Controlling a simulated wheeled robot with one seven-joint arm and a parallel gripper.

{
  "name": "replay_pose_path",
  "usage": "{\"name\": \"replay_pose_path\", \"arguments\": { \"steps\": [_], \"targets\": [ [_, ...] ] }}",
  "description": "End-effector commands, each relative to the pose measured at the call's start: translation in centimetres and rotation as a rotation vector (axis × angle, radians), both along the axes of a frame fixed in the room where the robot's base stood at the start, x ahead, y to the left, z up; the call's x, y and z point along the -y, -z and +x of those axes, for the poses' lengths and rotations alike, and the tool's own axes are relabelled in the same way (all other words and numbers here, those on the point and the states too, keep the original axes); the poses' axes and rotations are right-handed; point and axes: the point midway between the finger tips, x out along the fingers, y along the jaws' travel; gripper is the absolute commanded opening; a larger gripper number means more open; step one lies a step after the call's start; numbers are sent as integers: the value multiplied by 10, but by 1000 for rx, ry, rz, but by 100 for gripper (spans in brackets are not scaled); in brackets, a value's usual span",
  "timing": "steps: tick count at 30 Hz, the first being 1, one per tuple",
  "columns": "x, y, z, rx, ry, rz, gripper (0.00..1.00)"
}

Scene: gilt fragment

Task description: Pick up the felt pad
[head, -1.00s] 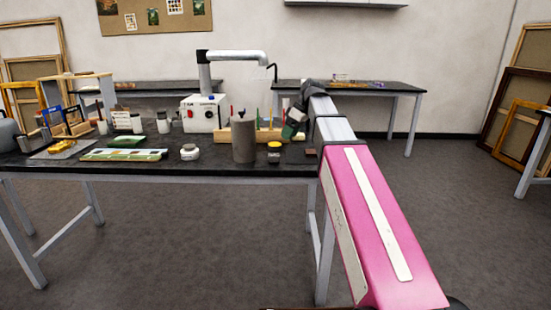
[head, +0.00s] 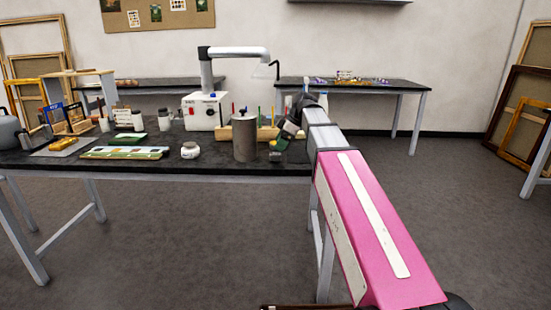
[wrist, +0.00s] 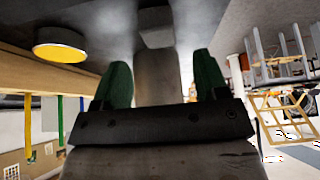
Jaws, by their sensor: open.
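I take the felt pad to be the small dark flat piece (head: 297,156) on the black tabletop, right of the yellow-topped jar; it is dim and partly behind my arm. My gripper (head: 285,137) hangs just above that end of the table. In the upside-down wrist view its two green fingers (wrist: 160,82) are spread apart with nothing clearly gripped. A grey cylinder (wrist: 158,65) shows beyond, in the gap. I cannot tell whether the paler grey patch above it is the pad.
The yellow-topped jar (head: 276,145), grey cylinder (head: 244,138) and wooden rack (head: 262,132) with upright sticks stand close around my gripper. A white box (head: 203,113) stands behind. A white jar (head: 190,150) and green-edged tray (head: 122,153) lie left. The floor to the right is open.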

Motion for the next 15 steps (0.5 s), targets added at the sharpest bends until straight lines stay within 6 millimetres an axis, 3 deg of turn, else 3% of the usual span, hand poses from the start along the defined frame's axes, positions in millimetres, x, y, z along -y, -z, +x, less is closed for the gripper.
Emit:
{"name": "replay_pose_path", "arguments": {
  "steps": [9,15],
  "targets": [
    [-13,38,0,-3,-1,-1,67],
    [-17,45,1,0,0,-1,67]
  ]
}}
